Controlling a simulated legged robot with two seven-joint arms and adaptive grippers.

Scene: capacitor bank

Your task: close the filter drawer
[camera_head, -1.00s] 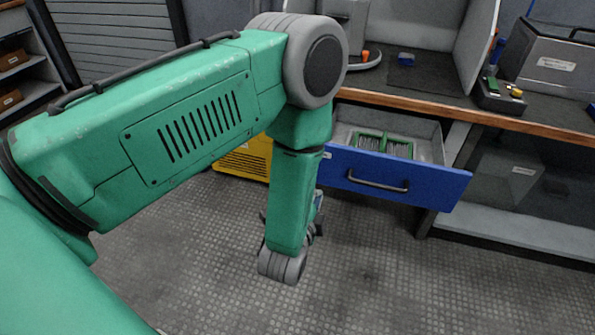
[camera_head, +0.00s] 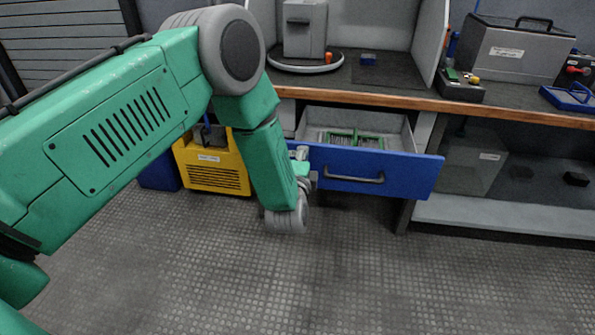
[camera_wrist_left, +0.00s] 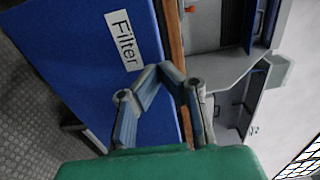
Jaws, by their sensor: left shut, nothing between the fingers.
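The filter drawer (camera_head: 395,174) stands pulled out below the wooden-edged bench, with its blue front and dark bar handle (camera_head: 353,180) facing me. A green-framed rack (camera_head: 352,139) lies inside it. In the left wrist view the blue front (camera_wrist_left: 85,60) carries a white "Filter" label (camera_wrist_left: 124,40). My left gripper (camera_head: 304,165) is at the left end of the drawer front, partly hidden by my wrist. In the left wrist view the fingers (camera_wrist_left: 163,70) meet at the tips, shut and empty, over the drawer front near its edge. I cannot tell whether they touch it. My right gripper is out of view.
The bench edge (camera_head: 400,98) runs above the drawer. A yellow unit (camera_head: 212,170) stands on the floor to the left. An open lower shelf (camera_head: 500,214) lies to the right. The floor (camera_head: 350,275) in front is clear.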

